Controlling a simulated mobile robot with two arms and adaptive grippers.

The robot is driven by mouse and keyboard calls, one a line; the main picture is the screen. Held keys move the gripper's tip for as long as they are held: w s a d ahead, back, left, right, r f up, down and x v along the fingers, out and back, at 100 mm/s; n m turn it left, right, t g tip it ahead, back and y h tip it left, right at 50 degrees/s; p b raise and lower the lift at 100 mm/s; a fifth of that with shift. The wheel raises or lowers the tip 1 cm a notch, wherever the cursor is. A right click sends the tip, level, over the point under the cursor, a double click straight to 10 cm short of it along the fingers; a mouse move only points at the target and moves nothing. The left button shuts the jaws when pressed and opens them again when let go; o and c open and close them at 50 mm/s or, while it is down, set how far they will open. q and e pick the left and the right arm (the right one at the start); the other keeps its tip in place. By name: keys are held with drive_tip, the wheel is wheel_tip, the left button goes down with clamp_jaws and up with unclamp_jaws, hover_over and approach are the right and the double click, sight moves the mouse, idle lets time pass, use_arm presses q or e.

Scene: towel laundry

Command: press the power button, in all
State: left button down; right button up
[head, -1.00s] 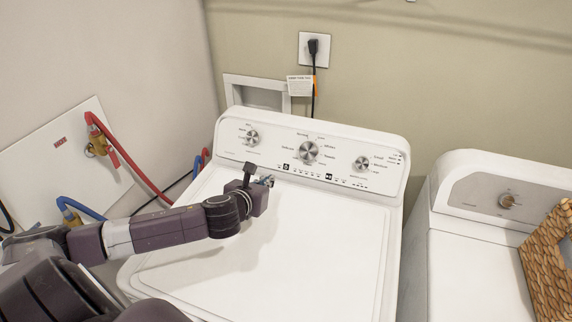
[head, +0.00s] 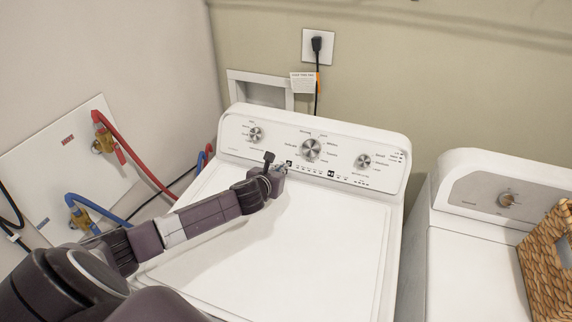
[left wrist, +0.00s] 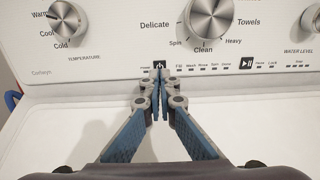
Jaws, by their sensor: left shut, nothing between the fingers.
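The power button (left wrist: 160,65) is a small black square on the washer's control panel, left of the row of small lights in the left wrist view. In the head view it shows (head: 289,163) just above my gripper tips. My left gripper (left wrist: 159,76) is shut and empty, its blue-padded fingers together. Its tips sit right at the lower edge of the button in the picture; I cannot tell whether they touch it. In the head view the left gripper (head: 282,169) is at the panel's lower edge. My right gripper is not in view.
The white washer (head: 330,225) has three knobs, with the middle knob (left wrist: 208,17) above and right of the fingers. A play/pause button (left wrist: 246,64) lies to the right. A second machine (head: 470,270) with a wicker basket (head: 550,265) stands at the right. Hoses (head: 140,165) are at the left.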

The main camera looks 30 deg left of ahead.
sight(289, 162)
use_arm(q)
drive_tip(key=shift+p+x, duration=0.3)
drive_tip(key=shift+x, duration=1.6)
drive_tip(key=shift+w, duration=0.15)
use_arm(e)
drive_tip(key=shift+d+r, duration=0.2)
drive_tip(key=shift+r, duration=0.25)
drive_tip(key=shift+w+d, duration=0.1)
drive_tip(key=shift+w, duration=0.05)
use_arm(q)
drive_tip(key=shift+w+a+f, duration=0.2)
drive_tip(key=shift+w, duration=0.2)
drive_tip(key=shift+r, duration=0.2)
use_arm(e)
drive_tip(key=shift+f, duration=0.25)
